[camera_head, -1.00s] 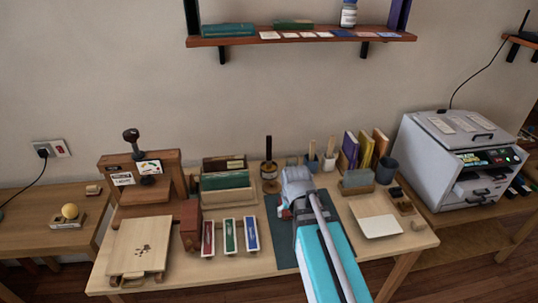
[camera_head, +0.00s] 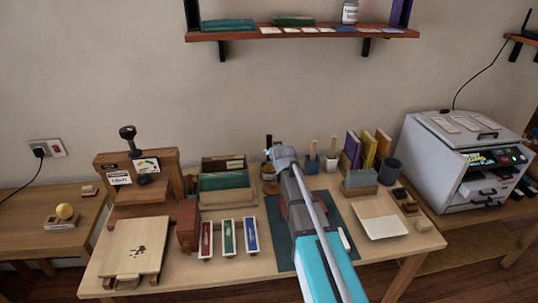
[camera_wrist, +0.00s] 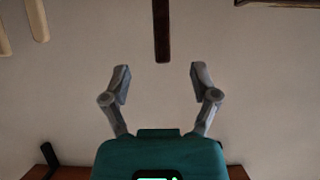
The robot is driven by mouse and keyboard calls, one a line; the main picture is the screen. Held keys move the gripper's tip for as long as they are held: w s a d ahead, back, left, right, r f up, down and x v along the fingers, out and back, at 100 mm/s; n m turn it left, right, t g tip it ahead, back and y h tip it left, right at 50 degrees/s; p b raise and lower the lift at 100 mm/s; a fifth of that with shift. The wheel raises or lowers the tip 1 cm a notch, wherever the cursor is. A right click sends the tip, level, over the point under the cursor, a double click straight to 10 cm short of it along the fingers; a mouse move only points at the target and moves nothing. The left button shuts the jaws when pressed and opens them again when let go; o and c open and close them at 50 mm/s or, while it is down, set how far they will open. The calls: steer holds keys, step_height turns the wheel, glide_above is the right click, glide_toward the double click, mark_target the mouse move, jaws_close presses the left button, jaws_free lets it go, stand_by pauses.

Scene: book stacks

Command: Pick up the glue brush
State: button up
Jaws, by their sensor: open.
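The glue brush has an upright dark handle (camera_head: 269,142) that stands in an amber jar (camera_head: 268,171) at the back of the table. My gripper (camera_head: 283,153) is just right of the handle in the head view and covers part of the jar. In the wrist view, which looks upside down, the dark handle (camera_wrist: 161,30) comes in from the top centre. It lines up with the gap between the two open fingers (camera_wrist: 161,75), beyond their tips. Nothing is held. The brush's lower end is hidden.
A book rack (camera_head: 224,199) stands left of the jar. A wall shelf (camera_head: 300,35) hangs above. The dark mat (camera_head: 275,222) lies under my arm.

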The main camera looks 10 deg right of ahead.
steer(key=b+x, duration=0.4)
steer(key=x, duration=0.4)
steer(key=shift+w+f, duration=0.15)
steer(key=shift+f, duration=0.05)
stand_by(0.4)
steer(key=b, duration=0.3)
glide_above(269, 161)
steer(key=shift+w+d+f, duration=0.1)
steer(key=shift+w+f, duration=0.15)
steer(key=shift+f, duration=0.5)
steer(key=shift+w+d+f, duration=0.1)
steer(key=shift+w+f, duration=0.1)
steer(key=shift+f, duration=0.55)
jaws_close()
